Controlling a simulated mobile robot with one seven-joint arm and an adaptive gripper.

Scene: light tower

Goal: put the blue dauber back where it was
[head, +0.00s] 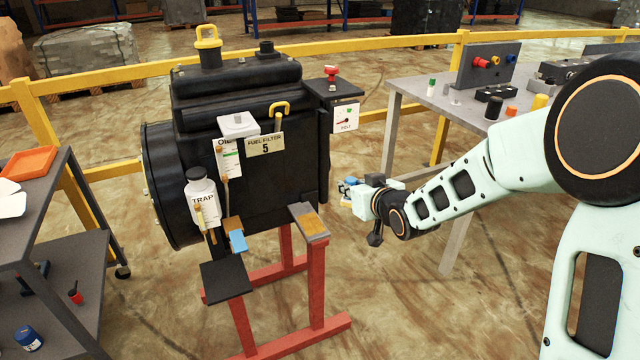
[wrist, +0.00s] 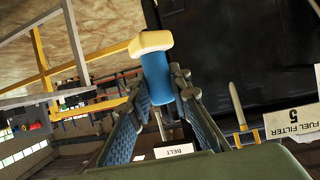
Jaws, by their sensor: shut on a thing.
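The blue dauber (wrist: 156,76), a blue cylinder with a cream head, is between the two fingers of my gripper (wrist: 164,95) in the wrist view. The cream head sticks out past the fingertips. In the head view my gripper (head: 352,190) is in the air to the right of the black engine-like machine (head: 275,170), clear of it. The dauber is small there and mostly hidden by the gripper; only a bit of blue shows. I cannot tell which spot it came from.
A grey table (head: 425,97) with several small items is at the back right. A dark cart (head: 40,215) is at left. Yellow rails run behind.

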